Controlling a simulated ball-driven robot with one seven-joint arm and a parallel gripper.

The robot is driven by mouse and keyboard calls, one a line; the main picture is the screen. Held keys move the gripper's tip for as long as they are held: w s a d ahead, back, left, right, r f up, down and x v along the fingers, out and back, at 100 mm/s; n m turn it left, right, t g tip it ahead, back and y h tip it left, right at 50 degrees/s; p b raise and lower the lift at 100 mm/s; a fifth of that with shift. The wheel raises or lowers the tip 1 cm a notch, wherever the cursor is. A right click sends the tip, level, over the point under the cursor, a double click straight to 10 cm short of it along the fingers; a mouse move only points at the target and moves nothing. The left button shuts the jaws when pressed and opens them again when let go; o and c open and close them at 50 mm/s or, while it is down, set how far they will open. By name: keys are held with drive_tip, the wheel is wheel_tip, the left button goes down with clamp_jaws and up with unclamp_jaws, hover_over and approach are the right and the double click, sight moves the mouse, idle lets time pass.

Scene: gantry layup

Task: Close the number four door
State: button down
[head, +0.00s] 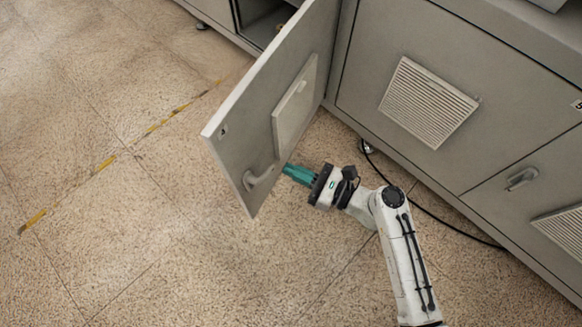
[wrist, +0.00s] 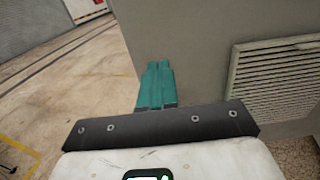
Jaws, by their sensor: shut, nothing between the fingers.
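The grey cabinet door (head: 250,110) stands swung wide open. It has a small number label (head: 223,131), too small to read surely, a louvred vent (head: 296,108) and a handle (head: 262,178) near its lower free corner. My gripper (head: 287,169), with teal fingers, is shut and empty just right of the handle, close to the door face; I cannot tell if it touches. In the wrist view the shut fingers (wrist: 158,66) point at the door panel (wrist: 200,50), with the vent (wrist: 270,78) to the right. The handle does not show there.
The open compartment (head: 262,22) shows behind the door. Closed cabinet fronts (head: 400,50) run along the right, one with a handle (head: 522,179). A black cable (head: 440,219) lies on the floor by the cabinet base. The tiled floor (head: 110,220) at left is clear, with a worn yellow line (head: 108,162).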

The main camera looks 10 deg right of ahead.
sight(241, 148)
drive_tip(key=x, duration=1.1)
drive_tip(key=shift+w+a, duration=0.15)
drive_tip(key=shift+a, duration=0.1)
